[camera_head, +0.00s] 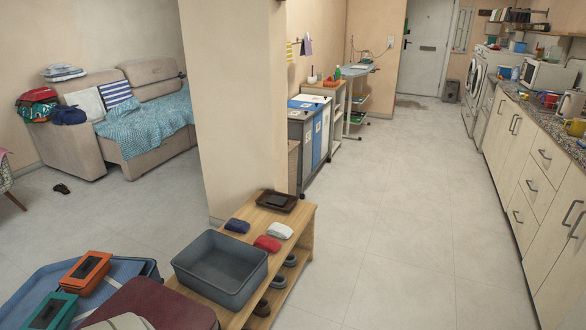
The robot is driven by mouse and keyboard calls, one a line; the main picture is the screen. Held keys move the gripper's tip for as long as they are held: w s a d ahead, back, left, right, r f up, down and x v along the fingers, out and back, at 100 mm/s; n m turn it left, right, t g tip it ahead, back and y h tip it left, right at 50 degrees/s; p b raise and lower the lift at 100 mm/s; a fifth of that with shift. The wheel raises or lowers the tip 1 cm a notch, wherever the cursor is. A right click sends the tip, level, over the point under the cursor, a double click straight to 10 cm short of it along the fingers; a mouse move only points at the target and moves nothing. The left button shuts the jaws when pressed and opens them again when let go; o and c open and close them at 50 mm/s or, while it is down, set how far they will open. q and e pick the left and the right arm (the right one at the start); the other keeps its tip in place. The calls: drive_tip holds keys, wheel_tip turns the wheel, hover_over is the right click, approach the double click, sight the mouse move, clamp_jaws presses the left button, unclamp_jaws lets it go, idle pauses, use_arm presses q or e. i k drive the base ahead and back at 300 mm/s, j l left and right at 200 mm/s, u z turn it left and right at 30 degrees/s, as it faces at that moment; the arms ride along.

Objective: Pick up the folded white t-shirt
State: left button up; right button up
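Neither of my grippers shows in the head view. A stack of folded light cloths (63,72), white with some darker layers, lies on the far left arm of the sofa. I cannot tell from here whether a white t-shirt is in it. A small white bundle (279,230) lies on the wooden bench beside a red bundle (267,243) and a dark blue one (237,225). A pale cloth-like edge (122,322) is cut off at the bottom of the picture.
A wooden bench (300,222) with a grey bin (222,265) on it stands close in front. An open blue suitcase (30,300) and a dark red case (160,305) are at the lower left. A pillar (238,110) stands mid-left. Floor is open before the sofa (150,150) and along the counter (545,170).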

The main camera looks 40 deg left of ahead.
sight(278, 230)
drive_tip(key=i+j+u, duration=0.15)
drive_tip(key=i+u, duration=0.2)
drive_tip(key=i, duration=0.5)
drive_tip(key=i+l+u, duration=0.1)
drive_tip(key=i+u, duration=0.25)
drive_tip(key=i, duration=0.5)
drive_tip(key=i+z, duration=0.1)
drive_tip(key=i, duration=1.6)
drive_tip(key=i+u, duration=0.2)
drive_tip(key=u, duration=0.25)
drive_tip(key=i+u, duration=0.15)
drive_tip(key=u, duration=0.3)
drive_tip(key=i+l+u, duration=0.15)
drive_tip(key=u, duration=0.3)
